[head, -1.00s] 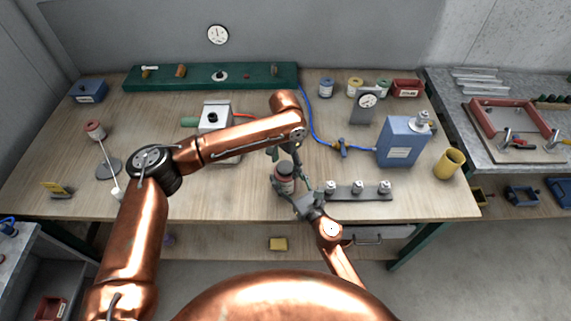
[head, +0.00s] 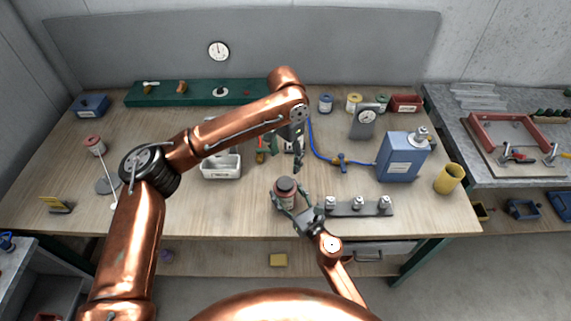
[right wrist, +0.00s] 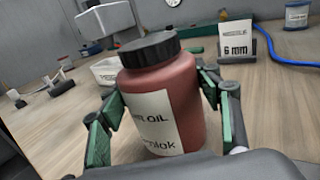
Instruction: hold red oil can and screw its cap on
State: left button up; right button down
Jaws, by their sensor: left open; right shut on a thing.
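The red oil can (head: 285,193) stands upright near the front of the bench, with its black cap (head: 285,184) seated on top. My right gripper (head: 291,203) is shut around the can's body from the front right. In the right wrist view the red can (right wrist: 165,105) sits between the green finger pads, its label partly showing, and the black cap (right wrist: 150,48) looks level on its neck. Whether the cap is fully tight cannot be told. My left gripper (head: 297,155) is open and empty, pointing down above and behind the can, clear of the cap.
A grey strip with several metal fittings (head: 358,206) lies just right of the can. A white tray (head: 221,168) stands to the left, a blue box (head: 402,158) and yellow cup (head: 449,179) to the right. A blue hose (head: 322,151) runs behind.

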jog(key=c, duration=0.6)
grip_release()
jog(key=shift+s, duration=0.1)
jog(key=v, duration=1.1)
jog(key=shift+s+d, duration=0.2)
jog(key=shift+s, duration=0.15)
jog(key=shift+d, duration=0.1)
